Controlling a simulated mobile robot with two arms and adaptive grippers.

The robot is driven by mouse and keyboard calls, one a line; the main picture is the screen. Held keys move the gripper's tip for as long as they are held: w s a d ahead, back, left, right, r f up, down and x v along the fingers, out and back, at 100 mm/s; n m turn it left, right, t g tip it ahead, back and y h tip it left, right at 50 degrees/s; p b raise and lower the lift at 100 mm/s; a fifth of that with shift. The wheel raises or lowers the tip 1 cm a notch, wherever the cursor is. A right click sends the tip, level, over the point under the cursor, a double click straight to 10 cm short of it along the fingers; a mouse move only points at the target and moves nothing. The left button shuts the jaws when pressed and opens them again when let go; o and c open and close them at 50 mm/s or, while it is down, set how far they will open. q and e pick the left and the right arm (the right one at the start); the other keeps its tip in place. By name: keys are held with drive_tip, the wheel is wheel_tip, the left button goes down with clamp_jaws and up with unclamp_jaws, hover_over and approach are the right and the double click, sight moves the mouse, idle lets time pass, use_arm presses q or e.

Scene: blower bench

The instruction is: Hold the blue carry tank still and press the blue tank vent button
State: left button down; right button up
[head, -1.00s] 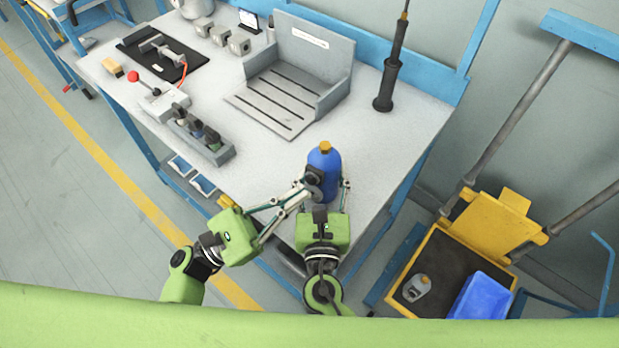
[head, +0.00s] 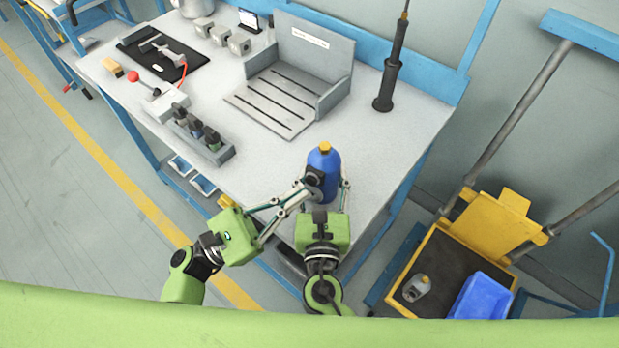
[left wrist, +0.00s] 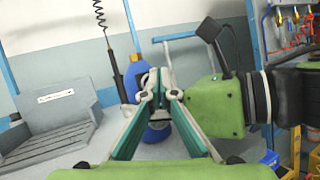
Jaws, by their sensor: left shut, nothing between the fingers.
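The blue carry tank (head: 325,160), with a yellow-brown cap, stands upright near the front of the bench. It also shows behind my left fingers in the left wrist view (left wrist: 136,80). My right gripper (head: 328,190) comes from the front with a finger along the tank's right side; it looks closed around the tank, its left finger mostly hidden. My left gripper (head: 314,182) is shut and empty, its dark tips in front of the tank's left side; in the left wrist view (left wrist: 161,92) the tips meet. Whether they touch the tank is unclear. I cannot make out the vent button.
A grey slotted fixture (head: 275,105) and a black upright tool (head: 388,85) stand behind the tank. A yellow cart (head: 490,225) with a blue bin (head: 482,297) stands right of the bench (head: 370,140).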

drive_tip(key=shift+s+f, duration=0.1)
drive_tip(key=shift+f, duration=0.2)
use_arm(q)
drive_tip(key=shift+w+d, duration=0.2)
drive_tip(key=shift+w, duration=0.2)
drive_tip(key=shift+w+d, duration=0.15)
drive_tip(key=shift+w, duration=0.1)
idle(0.6)
drive_tip(key=shift+s, duration=0.1)
use_arm(e)
drive_tip(key=shift+r, duration=0.1)
use_arm(q)
drive_tip(key=shift+s+a, duration=0.35)
drive_tip(key=shift+s, duration=0.2)
drive_tip(key=s+a, duration=0.1)
drive_tip(key=s, duration=0.2)
drive_tip(key=s+a, duration=0.1)
drive_tip(key=shift+s+a, duration=0.15)
drive_tip(key=shift+a, duration=0.15)
idle(0.4)
